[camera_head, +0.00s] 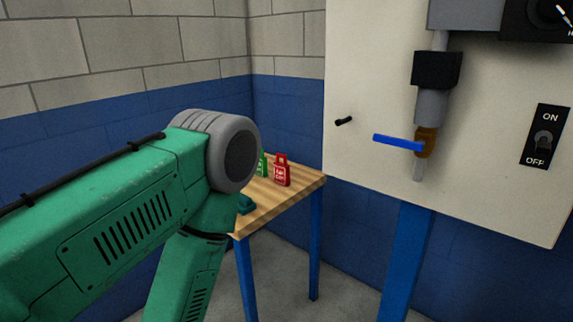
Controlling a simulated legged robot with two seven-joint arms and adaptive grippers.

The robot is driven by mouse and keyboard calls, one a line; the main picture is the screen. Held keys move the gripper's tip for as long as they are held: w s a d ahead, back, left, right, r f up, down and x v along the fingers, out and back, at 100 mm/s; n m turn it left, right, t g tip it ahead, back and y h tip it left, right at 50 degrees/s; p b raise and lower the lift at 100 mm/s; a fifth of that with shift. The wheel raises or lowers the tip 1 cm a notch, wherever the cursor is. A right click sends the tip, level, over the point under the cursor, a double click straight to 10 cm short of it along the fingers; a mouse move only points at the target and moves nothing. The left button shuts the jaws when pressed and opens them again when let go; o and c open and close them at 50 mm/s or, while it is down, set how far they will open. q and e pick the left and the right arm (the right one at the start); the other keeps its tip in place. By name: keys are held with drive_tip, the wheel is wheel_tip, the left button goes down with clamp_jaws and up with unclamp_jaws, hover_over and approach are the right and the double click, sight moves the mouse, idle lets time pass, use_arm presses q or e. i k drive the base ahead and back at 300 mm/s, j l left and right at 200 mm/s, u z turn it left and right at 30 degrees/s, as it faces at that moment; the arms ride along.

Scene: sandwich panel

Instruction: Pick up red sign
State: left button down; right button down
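The red sign (282,174) is a small tag with white lettering and a narrower top. It stands upright on the wooden top of a small table (268,210), near the table's back. My green left arm comes in from the left. Its grey elbow joint is in front of the table's left part, and the arm bends down out of the bottom of the view. Neither of my grippers is in view.
A green sign (263,165) stands just left of the red one, partly hidden by my elbow. To the right is a pale panel (375,150) with a blue-handled valve (398,142), a black peg (344,121) and an ON/OFF switch (543,142). The tabletop's right front is clear.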

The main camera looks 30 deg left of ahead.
sight(282, 171)
drive_tip(key=i+j+z, duration=0.1)
drive_tip(key=j, duration=0.45)
drive_tip(key=i+j+z, duration=0.15)
drive_tip(key=j, duration=0.4)
drive_tip(key=i+j+z, duration=0.1)
drive_tip(key=j, duration=0.5)
drive_tip(key=i+j+z, duration=0.15)
drive_tip(key=j, duration=0.4)
drive_tip(key=k+l+u, duration=0.1)
drive_tip(key=l, duration=0.55)
